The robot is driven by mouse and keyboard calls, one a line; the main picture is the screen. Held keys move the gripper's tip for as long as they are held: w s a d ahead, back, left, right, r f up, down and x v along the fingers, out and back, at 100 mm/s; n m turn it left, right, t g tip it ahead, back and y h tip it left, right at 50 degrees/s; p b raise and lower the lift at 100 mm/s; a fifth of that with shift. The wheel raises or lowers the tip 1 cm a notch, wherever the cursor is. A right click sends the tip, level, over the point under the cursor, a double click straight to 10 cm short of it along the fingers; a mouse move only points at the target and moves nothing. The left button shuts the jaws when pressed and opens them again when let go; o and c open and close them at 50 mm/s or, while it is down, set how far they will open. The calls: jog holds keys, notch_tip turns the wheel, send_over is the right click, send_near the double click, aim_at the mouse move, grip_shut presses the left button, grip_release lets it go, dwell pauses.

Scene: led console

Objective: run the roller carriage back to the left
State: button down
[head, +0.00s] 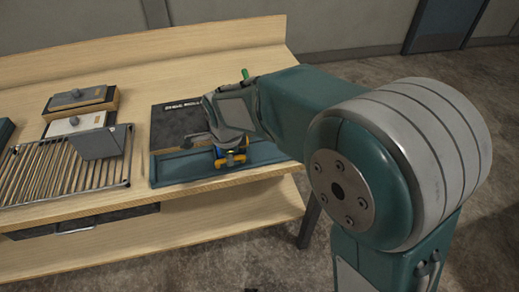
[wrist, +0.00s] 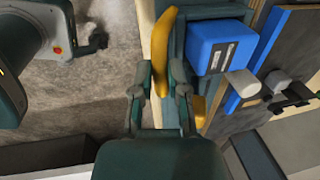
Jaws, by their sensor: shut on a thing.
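The roller carriage (head: 234,160), a small blue and yellow piece, sits on the teal ledge at the front of the console (head: 167,170), toward its middle right. In the wrist view the carriage shows as a blue block (wrist: 212,48) with a dark slotted plate and a yellow curved bar (wrist: 163,52) beside it. My gripper (wrist: 160,78) is shut on the yellow bar, one finger on each side. In the head view my gripper (head: 219,148) reaches the carriage from behind and above and hides part of it and of the dark panel.
A wire rack (head: 40,180) stands left of the console, with a grey metal box (head: 100,145) at its right end. A lidded wooden box (head: 80,103) lies behind. The ledge left of the carriage looks clear. The wooden bench's front edge runs just below.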

jog(key=s+a, duration=0.1)
jog(key=a, duration=0.4)
jog(key=s+a, duration=0.2)
jog(key=a, duration=0.3)
jog(key=s+a, duration=0.2)
jog(key=a, duration=0.4)
jog(key=c, duration=0.7)
grip_release()
jog(key=shift+o, duration=0.2)
jog(key=shift+a, duration=0.25)
jog(key=shift+d, duration=0.15)
jog(key=shift+d+r, duration=0.1)
jog(key=shift+r, duration=0.2)
notch_tip(320, 180, up, 11)
jog(key=s, duration=0.2)
jog(key=shift+d, duration=0.15)
